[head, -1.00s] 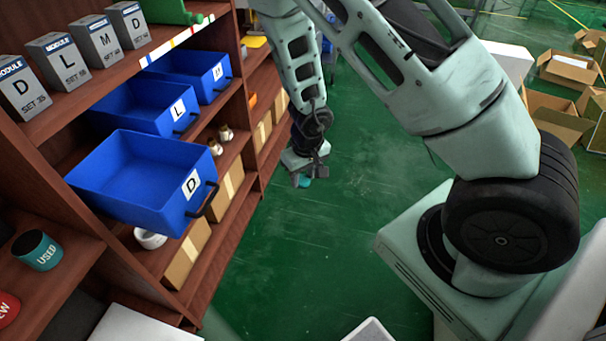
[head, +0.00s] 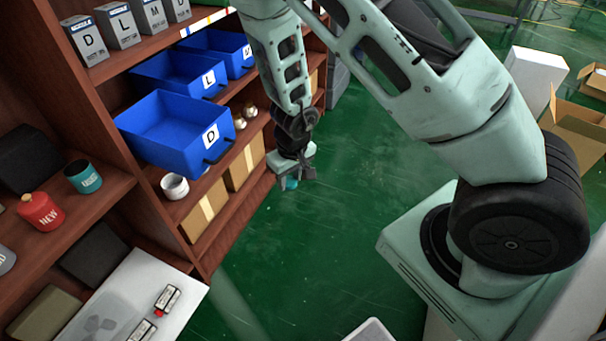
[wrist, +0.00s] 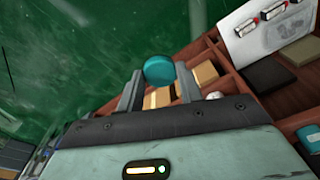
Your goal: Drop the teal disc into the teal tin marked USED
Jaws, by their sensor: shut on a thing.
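My gripper (wrist: 160,88) is shut on the teal disc (wrist: 159,70), which sits between its two fingertips in the wrist view. In the head view, my gripper (head: 291,178) hangs above the green floor to the right of the shelf, with a bit of the teal disc (head: 291,184) showing below it. The teal tin (head: 83,177) stands upright on a left shelf, well to the left of my gripper. Its label is too small to read clearly now.
A red container marked NEW (head: 41,211) stands beside the teal tin. Blue bins (head: 170,135) jut out from the shelf between the tin and my gripper. A white board (head: 130,300) lies below. The green floor (head: 330,230) is clear.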

